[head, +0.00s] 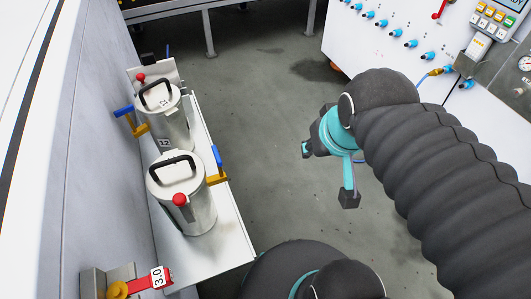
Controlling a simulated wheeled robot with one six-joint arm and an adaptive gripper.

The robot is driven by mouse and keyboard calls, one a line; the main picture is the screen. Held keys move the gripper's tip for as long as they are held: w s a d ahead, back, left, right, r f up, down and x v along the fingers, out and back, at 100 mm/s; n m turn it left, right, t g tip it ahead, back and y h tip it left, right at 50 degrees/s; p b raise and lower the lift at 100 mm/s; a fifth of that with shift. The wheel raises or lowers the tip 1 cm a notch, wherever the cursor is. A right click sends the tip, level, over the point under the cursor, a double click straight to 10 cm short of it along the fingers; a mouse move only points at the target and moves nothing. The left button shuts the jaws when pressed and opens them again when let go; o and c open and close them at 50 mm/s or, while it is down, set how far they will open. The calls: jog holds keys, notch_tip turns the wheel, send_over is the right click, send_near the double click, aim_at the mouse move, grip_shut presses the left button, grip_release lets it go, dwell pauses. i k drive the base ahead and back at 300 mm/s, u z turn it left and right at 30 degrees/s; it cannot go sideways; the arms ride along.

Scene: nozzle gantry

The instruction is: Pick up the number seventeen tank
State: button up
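Two metal tanks stand on a narrow white shelf at the left of the head view. The nearer tank (196,212) has a black handle on its lid and a red knob, and no number on it is readable. The farther tank (171,127) also has a black handle and a red knob.
Blue-handled yellow valves (217,165) stick out beside the tanks. A red tag reading 3.0 (156,279) is at the lower left. A white panel (375,38) with blue fittings stands at upper right. Grey floor (262,130) lies open between shelf and panel.

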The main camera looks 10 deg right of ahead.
aim_at(202, 206)
jog(key=u, duration=0.65)
jog(key=k, duration=1.1)
jog(key=u, duration=0.4)
